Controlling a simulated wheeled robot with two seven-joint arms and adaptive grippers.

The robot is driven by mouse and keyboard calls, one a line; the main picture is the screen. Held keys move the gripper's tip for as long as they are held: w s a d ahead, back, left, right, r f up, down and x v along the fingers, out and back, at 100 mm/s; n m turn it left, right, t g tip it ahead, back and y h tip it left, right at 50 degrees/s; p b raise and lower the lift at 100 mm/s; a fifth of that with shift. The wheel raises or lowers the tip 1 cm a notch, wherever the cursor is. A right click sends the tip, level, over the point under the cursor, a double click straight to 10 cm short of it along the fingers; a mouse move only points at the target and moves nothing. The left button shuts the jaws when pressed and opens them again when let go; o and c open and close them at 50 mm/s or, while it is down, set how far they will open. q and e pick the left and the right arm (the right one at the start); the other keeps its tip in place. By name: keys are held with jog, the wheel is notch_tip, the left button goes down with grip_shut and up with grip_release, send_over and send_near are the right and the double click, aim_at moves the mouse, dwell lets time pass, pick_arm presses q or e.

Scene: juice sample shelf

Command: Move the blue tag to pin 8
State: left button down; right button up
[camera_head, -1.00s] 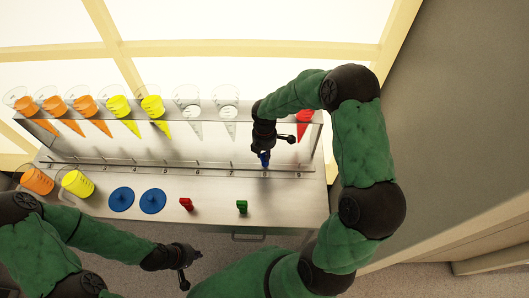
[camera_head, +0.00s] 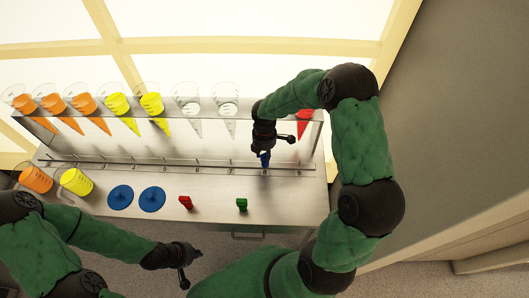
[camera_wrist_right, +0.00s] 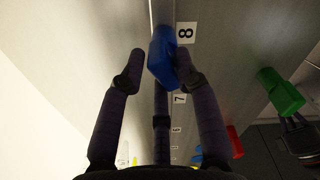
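The blue tag (camera_head: 265,161) is at the rail by the label 8, below the shelf; it also shows in the right wrist view (camera_wrist_right: 161,62), next to the printed 8. My right gripper (camera_head: 264,155) is over the tag. In the right wrist view its fingers (camera_wrist_right: 160,66) stand apart on either side of the tag, with a gap at the left finger; the right finger is close to or touching the tag. The pin behind the tag is hidden. My left gripper (camera_head: 192,268) is in front of the table, away from the tag; its finger opening is too small to judge.
A red tag (camera_head: 186,202) and a green tag (camera_head: 242,205) stand at the table front. Two blue discs (camera_head: 152,199) lie left of them, beside an orange cup (camera_head: 36,180) and a yellow cup (camera_head: 77,182). Several cones hang in the shelf (camera_head: 70,113) above the rail.

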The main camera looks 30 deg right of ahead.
jog(key=shift+o, duration=0.8)
jog(key=shift+r, duration=0.1)
notch_tip(320, 180, up, 12)
